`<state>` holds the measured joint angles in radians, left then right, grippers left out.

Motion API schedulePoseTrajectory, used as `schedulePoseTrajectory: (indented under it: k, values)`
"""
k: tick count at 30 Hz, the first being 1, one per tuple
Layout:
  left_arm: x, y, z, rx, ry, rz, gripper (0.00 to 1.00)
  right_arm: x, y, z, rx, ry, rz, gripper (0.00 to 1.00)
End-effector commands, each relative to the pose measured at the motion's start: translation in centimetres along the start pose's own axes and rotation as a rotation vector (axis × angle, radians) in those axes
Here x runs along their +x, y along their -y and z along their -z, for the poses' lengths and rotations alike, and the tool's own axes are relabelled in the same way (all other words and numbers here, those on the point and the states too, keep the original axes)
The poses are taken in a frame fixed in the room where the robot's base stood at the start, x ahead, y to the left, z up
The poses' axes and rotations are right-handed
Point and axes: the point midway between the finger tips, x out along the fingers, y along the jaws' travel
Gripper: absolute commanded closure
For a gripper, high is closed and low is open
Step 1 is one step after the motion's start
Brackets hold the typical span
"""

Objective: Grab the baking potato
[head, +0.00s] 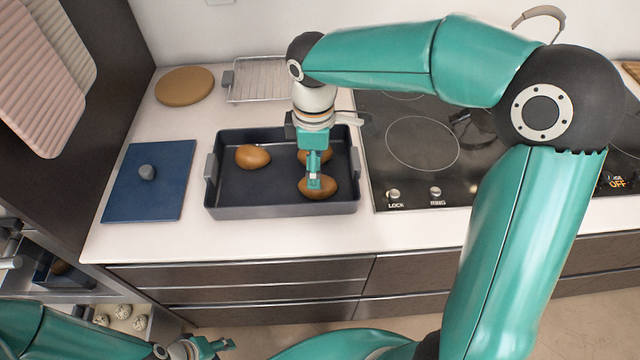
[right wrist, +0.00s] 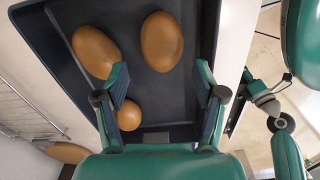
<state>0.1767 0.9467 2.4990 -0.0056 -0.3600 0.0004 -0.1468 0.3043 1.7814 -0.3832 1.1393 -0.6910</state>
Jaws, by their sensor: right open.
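A dark roasting tray (head: 232,208) on the counter holds brown potatoes: one at the left (head: 253,156), one at the front right (head: 320,188) and one behind my right gripper, partly hidden. The right wrist view also shows three potatoes, one (right wrist: 161,41) just beyond the fingertips and in line with the gap. My right gripper (head: 314,182) points down over the front-right potato. Its fingers (right wrist: 162,72) are spread wide and hold nothing; contact is unclear. My left gripper (head: 212,345) is low at the bottom, away from the tray, too small to judge.
A blue board or lid with a grey knob (head: 155,195) lies left of the tray. A round wooden board (head: 184,85) and a wire rack (head: 262,78) lie behind. A black cooktop (head: 412,190) is to the right. Tray walls surround the potatoes.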

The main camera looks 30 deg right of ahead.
Motion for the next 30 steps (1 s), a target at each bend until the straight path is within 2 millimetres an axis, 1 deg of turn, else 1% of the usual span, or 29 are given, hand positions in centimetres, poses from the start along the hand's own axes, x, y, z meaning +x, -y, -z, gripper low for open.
schedulePoseTrajectory:
  k: [1,5,8,12,16,19,25,26,30]
  values:
    - [0.0,0.0,0.0,0.0,0.0,0.0,0.6,0.5,0.0,0.0,-0.001,0.001,0.001,0.3]
    - [0.0,0.0,0.0,0.0,0.0,0.0,0.6,1.0,0.1,0.0,-0.002,0.0,0.001,0.3]
    - [-0.2,-0.1,0.0,0.0,0.0,0.0,0.6,1.8,0.2,-0.1,-0.002,0.001,0.003,0.3]
    - [-0.6,-0.2,0.0,0.0,0.0,0.0,0.6,3.8,0.5,-0.6,-0.003,0.003,0.004,0.3]
    - [-0.6,-0.2,0.0,0.0,0.0,0.0,0.6,5.5,0.4,-0.6,-0.002,0.002,0.002,0.3]
    - [-0.6,-0.2,0.0,0.0,0.0,0.0,0.6,6.0,0.4,-0.5,-0.003,0.0,0.0,0.3]
    - [-0.6,-0.2,0.0,0.0,0.0,0.0,0.6,6.1,0.4,-0.5,-0.003,0.0,-0.001,0.3]
    - [-0.6,-0.2,0.0,0.0,0.0,0.0,0.6,6.1,0.4,-0.5,-0.003,0.0,-0.001,0.34]
    - [-0.6,-0.2,0.0,0.0,0.0,0.0,0.6,6.0,0.4,-0.5,-0.003,0.0,-0.001,0.57]
